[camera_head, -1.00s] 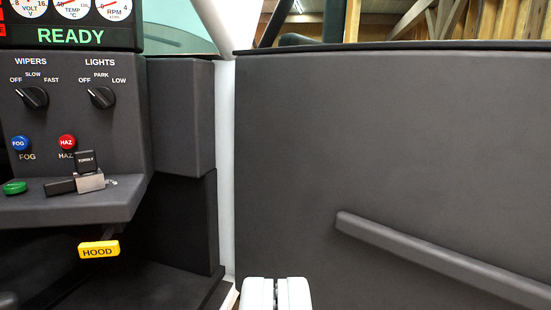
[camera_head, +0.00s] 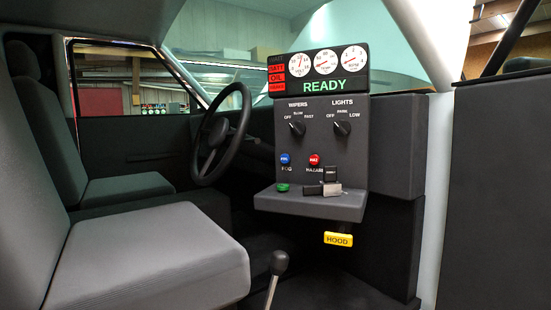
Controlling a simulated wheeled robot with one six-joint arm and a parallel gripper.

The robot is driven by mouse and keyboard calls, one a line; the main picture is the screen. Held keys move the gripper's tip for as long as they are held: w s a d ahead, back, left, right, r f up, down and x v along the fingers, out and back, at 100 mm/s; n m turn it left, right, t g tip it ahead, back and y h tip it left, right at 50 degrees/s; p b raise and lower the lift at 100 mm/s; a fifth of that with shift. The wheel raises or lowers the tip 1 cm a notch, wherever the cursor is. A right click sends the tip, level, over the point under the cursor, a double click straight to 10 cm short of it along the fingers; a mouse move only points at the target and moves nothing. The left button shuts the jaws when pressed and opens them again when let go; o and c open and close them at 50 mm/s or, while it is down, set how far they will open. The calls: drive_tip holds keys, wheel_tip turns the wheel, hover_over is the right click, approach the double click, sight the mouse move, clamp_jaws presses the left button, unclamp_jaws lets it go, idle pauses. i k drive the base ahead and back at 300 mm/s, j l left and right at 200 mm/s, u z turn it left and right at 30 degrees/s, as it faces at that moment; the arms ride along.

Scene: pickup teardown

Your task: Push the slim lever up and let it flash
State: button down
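A black steering wheel (camera_head: 222,145) stands beyond the dash panel, left of it. Dark shapes show by the wheel's right side, but I cannot make out a slim lever among them for sure. A floor lever (camera_head: 272,283) with a thin metal shaft and a round grey knob rises at the bottom middle, between the near seat and the panel. My gripper is out of the picture, so nothing shows of its fingers.
The dash panel (camera_head: 351,175) carries dials, a green READY display (camera_head: 324,87), two knobs and buttons. A yellow HOOD handle (camera_head: 338,239) hangs below. The near grey seat (camera_head: 150,262) fills the lower left. The white door pillar (camera_head: 434,200) and dark door (camera_head: 498,200) stand at right.

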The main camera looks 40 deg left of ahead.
sight(257, 140)
drive_tip(key=u, duration=1.3)
